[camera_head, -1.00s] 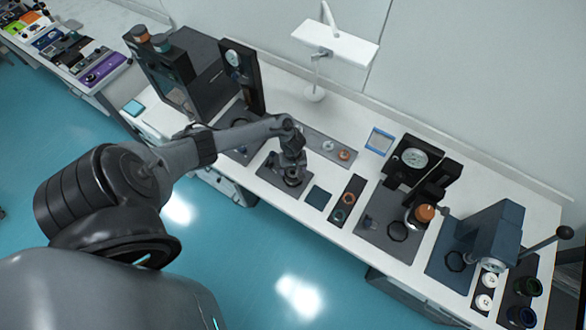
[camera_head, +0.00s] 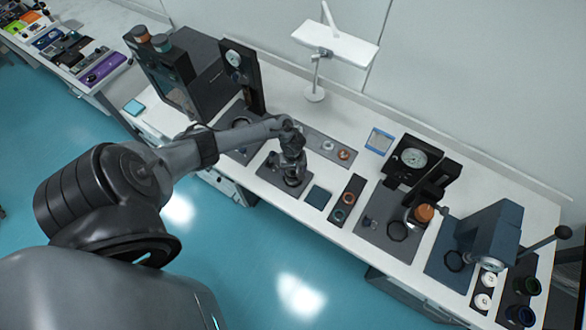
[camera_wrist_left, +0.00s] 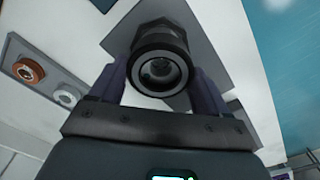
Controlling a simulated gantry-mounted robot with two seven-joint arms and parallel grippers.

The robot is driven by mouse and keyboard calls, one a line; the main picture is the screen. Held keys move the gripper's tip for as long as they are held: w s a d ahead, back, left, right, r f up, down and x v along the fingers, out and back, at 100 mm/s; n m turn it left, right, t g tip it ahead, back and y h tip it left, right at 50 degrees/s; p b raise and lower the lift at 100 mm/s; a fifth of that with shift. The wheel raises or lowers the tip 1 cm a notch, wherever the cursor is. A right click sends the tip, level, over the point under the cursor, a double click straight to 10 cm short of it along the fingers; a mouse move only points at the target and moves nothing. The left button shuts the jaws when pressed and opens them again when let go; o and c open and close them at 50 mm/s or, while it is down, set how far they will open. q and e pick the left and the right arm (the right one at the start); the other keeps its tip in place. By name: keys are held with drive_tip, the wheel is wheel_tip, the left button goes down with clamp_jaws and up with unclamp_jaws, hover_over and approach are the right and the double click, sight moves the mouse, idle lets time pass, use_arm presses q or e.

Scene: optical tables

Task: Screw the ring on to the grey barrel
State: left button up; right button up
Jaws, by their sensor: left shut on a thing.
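My left gripper (camera_head: 291,176) is over the dark grey plate (camera_head: 270,185) near the table's front edge. In the left wrist view, the left gripper (camera_wrist_left: 160,70) is shut on a dark round ring (camera_wrist_left: 158,43), with one finger on each side. A grey barrel (camera_wrist_left: 165,22) with a faceted edge shows behind the ring, in line with it. The ring appears against the barrel; how far it is threaded on cannot be told. In the head view the gripper mostly hides both pieces. My right gripper is not in view.
A grey strip with a pale ring (camera_head: 328,145) and an orange-brown ring (camera_head: 344,154) lies behind the gripper. A dark square pad (camera_head: 318,197) is to its right. A tall gauge stand (camera_head: 243,75) rises behind, and presses with a gauge (camera_head: 414,157) stand further right.

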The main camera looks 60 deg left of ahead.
use_arm(q)
drive_tip(key=shift+s+f, duration=0.1)
drive_tip(key=shift+f, duration=0.1)
drive_tip(key=shift+f, duration=0.15)
drive_tip(key=shift+c, duration=0.9)
drive_tip(key=shift+f, duration=0.15)
drive_tip(key=shift+a+f, duration=0.1)
drive_tip(key=shift+f, duration=0.05)
drive_tip(key=shift+c, duration=0.6)
drive_tip(key=shift+p, duration=0.4)
